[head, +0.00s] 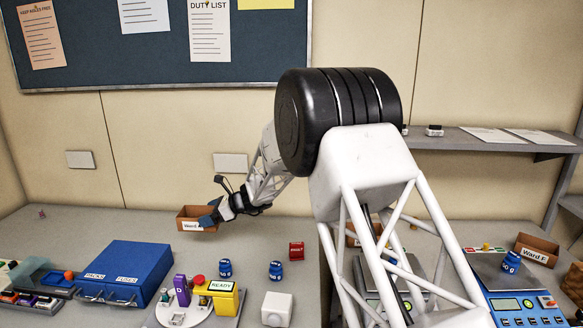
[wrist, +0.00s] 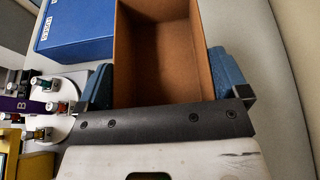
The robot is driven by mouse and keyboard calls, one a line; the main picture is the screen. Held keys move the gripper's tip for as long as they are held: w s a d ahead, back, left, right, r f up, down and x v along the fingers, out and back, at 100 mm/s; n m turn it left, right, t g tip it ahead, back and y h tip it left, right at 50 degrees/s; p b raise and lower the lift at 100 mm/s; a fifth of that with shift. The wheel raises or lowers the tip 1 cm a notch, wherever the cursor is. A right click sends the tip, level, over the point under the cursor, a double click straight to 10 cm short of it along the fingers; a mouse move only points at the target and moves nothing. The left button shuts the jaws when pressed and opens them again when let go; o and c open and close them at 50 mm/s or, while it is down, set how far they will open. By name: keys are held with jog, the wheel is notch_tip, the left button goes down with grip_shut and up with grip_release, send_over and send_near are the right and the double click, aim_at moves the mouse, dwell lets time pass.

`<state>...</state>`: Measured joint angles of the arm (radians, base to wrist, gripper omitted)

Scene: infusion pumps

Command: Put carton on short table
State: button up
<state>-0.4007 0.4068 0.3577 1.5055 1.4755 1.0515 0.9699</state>
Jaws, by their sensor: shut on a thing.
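A brown open-topped carton (head: 187,221) with a "Ward" label is at the back of the left worktop (head: 75,222) in the head view. My gripper (head: 213,212) is shut on it from its right side. In the wrist view the carton (wrist: 158,45) fills the space between the two blue fingers of my gripper (wrist: 160,88), and its inside looks empty. The carton looks upright; I cannot tell whether its base touches the worktop. Another worktop (head: 440,232) lies to the right, partly hidden by my arm. I cannot tell which surface is the short table.
At the right are a "Ward F" carton (head: 535,250) and a blue pump (head: 525,308). The left worktop's back has bare room.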

jog(key=w+d+r+m+t, duration=0.2)
jog(key=d+t, duration=0.1)
jog(key=d, duration=0.3)
jog(key=w+d+r+m+t, duration=0.2)
jog(key=d+m, duration=0.1)
jog(key=d, duration=0.4)
jog(key=s+d+r+m+t+h, duration=0.1)
jog(key=d+m+t+h, duration=0.3)
jog(key=d, duration=1.5)
jog(key=s+d+r+m+t+h, duration=0.1)
jog(key=d+m+t+h, duration=0.4)
jog(key=d, duration=1.5)
jog(key=r+m+h, duration=0.1)
jog(key=m+h, duration=0.3)
jog(key=shift+r, duration=0.2)
jog(key=shift+a, duration=0.15)
